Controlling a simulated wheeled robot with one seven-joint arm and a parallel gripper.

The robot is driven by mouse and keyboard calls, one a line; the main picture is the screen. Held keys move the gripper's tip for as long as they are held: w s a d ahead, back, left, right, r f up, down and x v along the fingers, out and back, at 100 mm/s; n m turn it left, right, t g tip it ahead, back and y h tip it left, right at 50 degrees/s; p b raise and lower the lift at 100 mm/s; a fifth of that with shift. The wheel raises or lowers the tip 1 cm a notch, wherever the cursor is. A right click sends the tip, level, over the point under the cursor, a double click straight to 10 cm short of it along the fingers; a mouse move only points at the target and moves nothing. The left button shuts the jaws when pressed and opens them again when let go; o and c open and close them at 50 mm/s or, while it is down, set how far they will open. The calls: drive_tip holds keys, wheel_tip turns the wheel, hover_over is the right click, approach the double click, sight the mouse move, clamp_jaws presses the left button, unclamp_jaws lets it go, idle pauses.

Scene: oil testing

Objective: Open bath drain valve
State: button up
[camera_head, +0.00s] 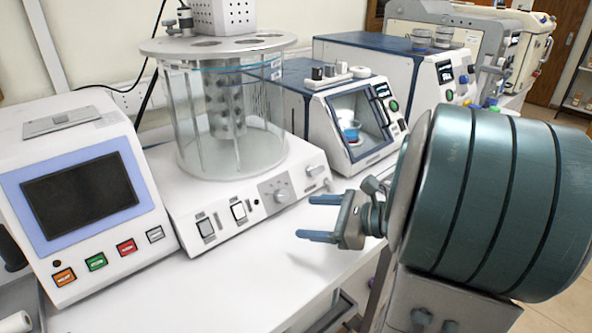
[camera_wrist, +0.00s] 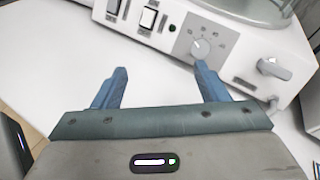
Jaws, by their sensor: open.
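The bath is a clear glass cylinder (camera_head: 225,115) on a white base (camera_head: 228,218). At the right end of the base's front face, a small lever-like fitting, which looks like the drain valve (camera_head: 314,171), sticks out. In the wrist view the valve (camera_wrist: 274,68) lies right of the round dial (camera_wrist: 208,46), with a small spout-like piece below it. My gripper (camera_head: 316,218) is open and empty, in front of the base and apart from it. In the wrist view my blue fingers (camera_wrist: 161,70) point towards the front panel, left of the valve.
A white device with a dark screen (camera_head: 80,197) stands left of the bath. A blue and white tester (camera_head: 345,125) stands behind and right of the valve. The white bench top (camera_head: 285,262) in front of the bath is clear.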

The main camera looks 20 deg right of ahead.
sight(319, 170)
drive_tip(key=d+m+t+h, duration=0.1)
drive_tip(key=d+m+t, duration=0.1)
drive_tip(key=d, duration=0.2)
drive_tip(key=w+d+m+t+h+b, duration=0.1)
drive_tip(key=d+m+t, duration=0.1)
drive_tip(key=d+m, duration=0.1)
drive_tip(key=d+m+t+h, duration=0.2)
drive_tip(key=d+m, duration=0.1)
drive_tip(key=d, duration=0.2)
drive_tip(key=shift+w+d+t+b, duration=0.3)
drive_tip(key=shift+w, duration=0.05)
drive_tip(key=x, duration=1.3)
drive_tip(key=shift+w+f, duration=0.1)
drive_tip(key=shift+w, duration=0.2)
drive_tip(key=c, duration=1)
